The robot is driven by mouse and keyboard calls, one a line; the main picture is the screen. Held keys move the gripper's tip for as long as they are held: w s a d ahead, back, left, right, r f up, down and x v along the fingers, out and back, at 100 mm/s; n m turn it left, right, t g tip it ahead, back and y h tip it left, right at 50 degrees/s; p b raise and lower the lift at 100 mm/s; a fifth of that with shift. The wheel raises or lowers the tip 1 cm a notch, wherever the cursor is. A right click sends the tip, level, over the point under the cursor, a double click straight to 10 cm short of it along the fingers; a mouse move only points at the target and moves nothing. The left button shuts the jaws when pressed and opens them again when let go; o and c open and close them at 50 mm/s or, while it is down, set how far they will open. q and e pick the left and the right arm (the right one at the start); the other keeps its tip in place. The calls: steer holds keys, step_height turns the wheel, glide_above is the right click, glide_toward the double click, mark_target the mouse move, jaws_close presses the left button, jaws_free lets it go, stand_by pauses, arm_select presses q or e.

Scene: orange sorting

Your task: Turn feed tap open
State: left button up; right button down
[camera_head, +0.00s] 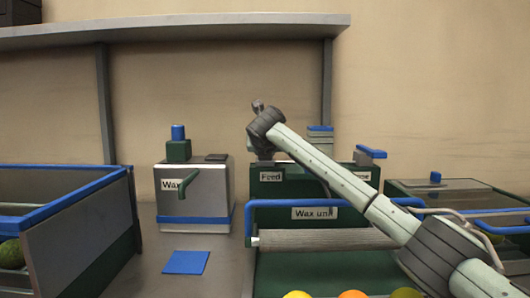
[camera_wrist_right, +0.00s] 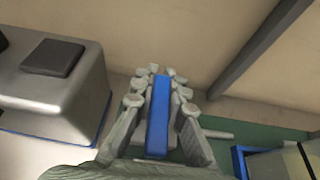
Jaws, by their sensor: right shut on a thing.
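The feed tap's blue lever (camera_wrist_right: 158,115) shows in the right wrist view as an upright bar between the fingers. My right gripper (camera_wrist_right: 157,85) is shut on this lever, with fingers on both sides of it. In the head view my right arm reaches over the wax unit (camera_head: 348,215) to above the "Feed" label (camera_head: 270,176). There the arm hides the feed lever and most of the gripper. My left gripper is in neither view.
A grey wax tank (camera_head: 215,190) with a green spout stands left of the wax unit. A second blue lever (camera_head: 370,152) is at the unit's right. A blue-rimmed bin (camera_head: 85,225) stands at the left. Several fruits lie at the front. A shelf (camera_head: 180,32) runs overhead.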

steer(key=shift+a+f+n+y+b, duration=0.1)
steer(key=shift+n+y+b, duration=0.4)
steer(key=shift+n+y, duration=0.15)
steer(key=shift+a+n+y, duration=0.15)
steer(key=shift+n+y, duration=0.4)
steer(key=shift+y, duration=0.2)
arm_select(q)
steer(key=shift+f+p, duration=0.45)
steer(key=shift+p, duration=0.4)
arm_select(e)
steer(key=shift+s+a+n+g+y, duration=0.1)
steer(key=shift+a+n+g+y, duration=0.15)
steer(key=shift+n+y, duration=0.35)
steer(key=shift+s+a+n+g+y, duration=0.15)
steer(key=shift+n+g+y, duration=0.2)
steer(key=shift+n+y, duration=0.25)
steer(key=shift+a+n+g+y, duration=0.2)
steer(key=shift+n+g+y, duration=0.1)
steer(key=shift+n+y, duration=0.3)
steer(key=c, duration=1.5)
jaws_free()
steer(key=shift+c, duration=0.2)
